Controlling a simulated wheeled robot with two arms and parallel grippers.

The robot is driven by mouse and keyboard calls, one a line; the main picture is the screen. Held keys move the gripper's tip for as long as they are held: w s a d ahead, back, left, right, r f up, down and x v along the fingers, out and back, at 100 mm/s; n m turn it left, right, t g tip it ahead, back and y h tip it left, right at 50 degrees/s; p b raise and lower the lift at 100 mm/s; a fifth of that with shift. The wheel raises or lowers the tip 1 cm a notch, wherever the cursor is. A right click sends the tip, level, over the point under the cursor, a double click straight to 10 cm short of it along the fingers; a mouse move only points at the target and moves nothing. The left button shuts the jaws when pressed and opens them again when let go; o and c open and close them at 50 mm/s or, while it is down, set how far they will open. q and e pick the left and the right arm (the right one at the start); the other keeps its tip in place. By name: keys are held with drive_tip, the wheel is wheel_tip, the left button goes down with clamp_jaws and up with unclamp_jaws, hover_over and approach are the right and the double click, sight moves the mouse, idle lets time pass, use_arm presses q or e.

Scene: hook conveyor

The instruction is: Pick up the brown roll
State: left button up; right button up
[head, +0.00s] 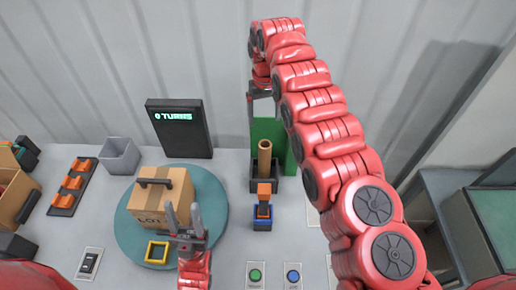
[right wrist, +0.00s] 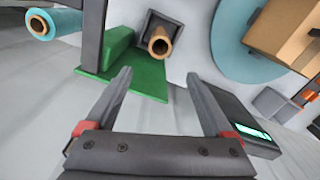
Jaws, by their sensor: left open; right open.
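The brown roll (head: 264,157) is a hollow tube standing upright in a dark square holder (head: 257,184) in front of a green panel. In the right wrist view the roll (right wrist: 160,42) shows its open end inside the holder (right wrist: 150,22). My right gripper (head: 262,97) is above the roll in the head view, open and empty. In the right wrist view its fingers (right wrist: 159,76) point toward the roll, apart from it. My left gripper (head: 185,222) is open over the turntable, in front of the cardboard box (head: 155,198).
The box sits on the round teal turntable (head: 212,205) with a yellow square frame (head: 157,252). An orange block on a blue base (head: 263,212) stands before the holder. A dark display (head: 180,128) stands behind. A teal roll (right wrist: 55,22) shows in the right wrist view.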

drive_tip(key=b, duration=0.5)
hover_over(265, 144)
drive_tip(key=f, duration=0.5)
drive_tip(key=shift+s+d, duration=0.15)
drive_tip(key=shift+s, duration=0.1)
drive_tip(key=f+b, duration=0.2)
drive_tip(key=f, duration=0.1)
drive_tip(key=w+f+b, duration=0.1)
drive_tip(key=f, duration=0.1)
drive_tip(key=shift+a+f, duration=0.2)
drive_tip(key=shift+f, duration=0.05)
drive_tip(key=shift+s+f, duration=0.1)
drive_tip(key=shift+f, duration=0.2)
drive_tip(key=shift+s+d+f, duration=0.1)
drive_tip(key=shift+s+f, duration=0.1)
drive_tip(key=shift+f, duration=0.15)
wheel_tip(265, 144, down, 5)
drive_tip(key=shift+w+f+b, duration=0.1)
drive_tip(key=shift+b, duration=0.25)
drive_tip(key=shift+c, duration=0.6)
clamp_jaws()
drive_tip(key=shift+r, duration=0.25)
